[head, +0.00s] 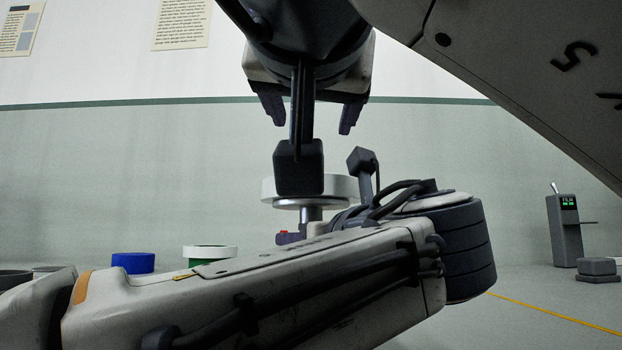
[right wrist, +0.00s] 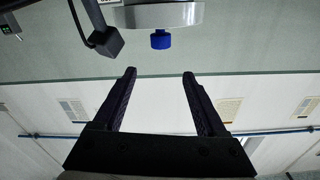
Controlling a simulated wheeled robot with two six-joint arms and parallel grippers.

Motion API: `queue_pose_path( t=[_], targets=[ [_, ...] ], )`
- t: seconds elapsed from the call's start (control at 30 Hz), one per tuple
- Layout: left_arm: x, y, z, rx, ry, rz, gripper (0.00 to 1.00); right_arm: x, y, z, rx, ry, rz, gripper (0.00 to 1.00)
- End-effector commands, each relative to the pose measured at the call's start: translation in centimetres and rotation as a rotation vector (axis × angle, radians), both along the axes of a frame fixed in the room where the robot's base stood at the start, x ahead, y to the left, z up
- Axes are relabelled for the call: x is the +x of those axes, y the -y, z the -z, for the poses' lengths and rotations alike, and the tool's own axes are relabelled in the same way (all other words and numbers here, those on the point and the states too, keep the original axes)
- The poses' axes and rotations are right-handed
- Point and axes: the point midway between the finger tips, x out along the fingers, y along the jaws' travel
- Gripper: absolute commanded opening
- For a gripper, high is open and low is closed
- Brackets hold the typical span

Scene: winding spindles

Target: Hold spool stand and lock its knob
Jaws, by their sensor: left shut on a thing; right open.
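The spool stand (head: 311,214) is upright in the head view, with a metal post and plate under a wide white spool (head: 344,188). Its blue knob (right wrist: 161,40) shows in the right wrist view, on the side of the spool (right wrist: 165,15) facing my right gripper; in the head view it is hidden. My left gripper (head: 291,237) is shut at the stand's post, below the plate, partly covered by my left arm. My right gripper (head: 311,115) is open and empty above the spool, fingers pointing down. In the right wrist view its fingertips (right wrist: 160,72) are apart from the knob.
A blue roll (head: 133,262) and a white and green roll (head: 210,252) stand at the left behind my left arm. A grey post labelled FILM (head: 565,230) and a low dark block (head: 597,268) stand at the right. A yellow line (head: 550,313) crosses the floor.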

Motion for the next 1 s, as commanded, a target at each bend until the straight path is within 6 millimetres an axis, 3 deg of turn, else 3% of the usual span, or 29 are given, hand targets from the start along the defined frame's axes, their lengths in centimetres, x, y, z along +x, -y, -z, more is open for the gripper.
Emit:
queue_pose_path(
  t=[0.17,0.33,1.0],
  targets=[
    [0.1,0.2,0.4,0.002,-0.009,0.000,0.00,-0.7,-0.2,1.0,-0.129,-0.038,-0.006,0.74],
    [0.1,0.2,0.4,0.002,-0.009,0.000,0.00,0.3,-0.1,1.2,-0.149,-0.043,-0.001,0.74],
    [0.1,0.1,0.4,0.002,-0.009,0.000,0.00,10.1,0.0,1.1,-0.145,-0.042,-0.002,0.74]
  ],
)
